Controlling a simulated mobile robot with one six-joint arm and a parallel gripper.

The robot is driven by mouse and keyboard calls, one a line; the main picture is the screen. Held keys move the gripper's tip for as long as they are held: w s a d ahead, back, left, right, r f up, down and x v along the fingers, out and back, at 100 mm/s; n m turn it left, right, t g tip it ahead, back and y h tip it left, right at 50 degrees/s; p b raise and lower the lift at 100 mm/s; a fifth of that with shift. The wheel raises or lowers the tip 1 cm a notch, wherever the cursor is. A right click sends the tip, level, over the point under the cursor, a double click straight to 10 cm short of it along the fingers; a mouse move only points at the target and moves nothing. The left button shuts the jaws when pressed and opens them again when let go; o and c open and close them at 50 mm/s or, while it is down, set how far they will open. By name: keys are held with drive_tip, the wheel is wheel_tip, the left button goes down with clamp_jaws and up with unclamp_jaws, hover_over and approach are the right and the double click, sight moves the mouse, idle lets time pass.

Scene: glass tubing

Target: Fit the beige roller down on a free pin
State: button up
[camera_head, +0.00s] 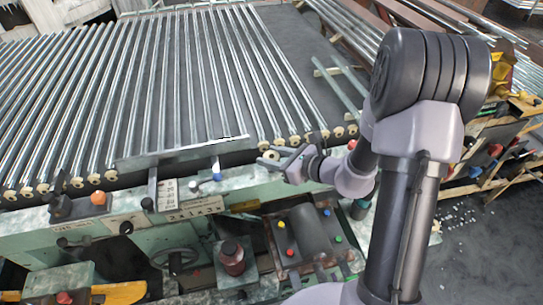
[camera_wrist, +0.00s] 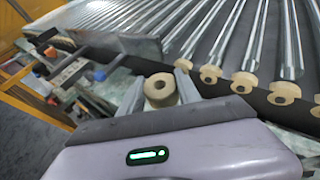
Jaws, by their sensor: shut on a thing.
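In the head view, my gripper is at the front edge of the roller bed, just right of the metal plate, and the held roller (camera_head: 270,155) shows only as a small beige patch. Other beige rollers (camera_wrist: 245,84) sit in a row along the bed edge, at the ends of glass tubes. I cannot make out a free pin.
Long glass tubes (camera_head: 190,70) cover the bed. A metal plate (camera_head: 180,152) lies along its front edge. Below are a green machine front (camera_head: 130,226), an orange knob (camera_head: 98,198), a blue knob (camera_head: 217,177) and a dark button panel (camera_head: 305,235). A wooden rack stands at right.

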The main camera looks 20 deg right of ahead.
drive_tip(key=shift+f+b, duration=0.55)
drive_tip(key=shift+f, duration=0.15)
drive_tip(key=o, duration=1.4)
drive_tip(key=shift+s, duration=0.1)
drive_tip(key=shift+r, duration=0.1)
drive_tip(key=shift+d+r, duration=0.15)
drive_tip(key=shift+d, duration=0.05)
drive_tip(key=p+v, duration=0.5)
drive_tip(key=v, duration=1.2)
drive_tip(key=shift+s, duration=0.15)
drive_tip(key=shift+a, duration=0.1)
